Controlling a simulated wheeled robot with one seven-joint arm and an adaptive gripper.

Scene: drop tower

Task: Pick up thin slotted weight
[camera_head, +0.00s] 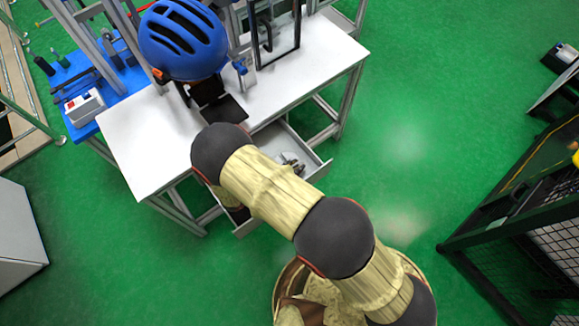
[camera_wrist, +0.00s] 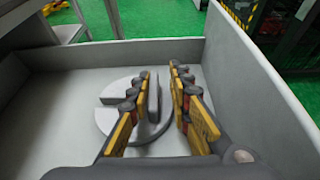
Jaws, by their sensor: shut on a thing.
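In the wrist view my gripper (camera_wrist: 160,78) reaches down into an open drawer (camera_wrist: 90,54). Its fingers are shut on a thin grey slotted weight (camera_wrist: 154,108), which shows as a narrow upright piece between them and is partly covered by the left finger. A wider round grey disc (camera_wrist: 104,122) lies flat below, around the fingers. Whether the held piece touches the disc I cannot tell. In the head view small grey metal pieces (camera_head: 293,163) show in the drawer, and my arm hides the gripper.
The drawer (camera_head: 322,172) hangs out from a white table (camera_head: 142,150); its walls stand close around my gripper. A blue helmet (camera_head: 182,40) and a dark frame (camera_head: 275,35) are on the table. A black mesh fence (camera_head: 500,205) stands at the right, with open green floor between.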

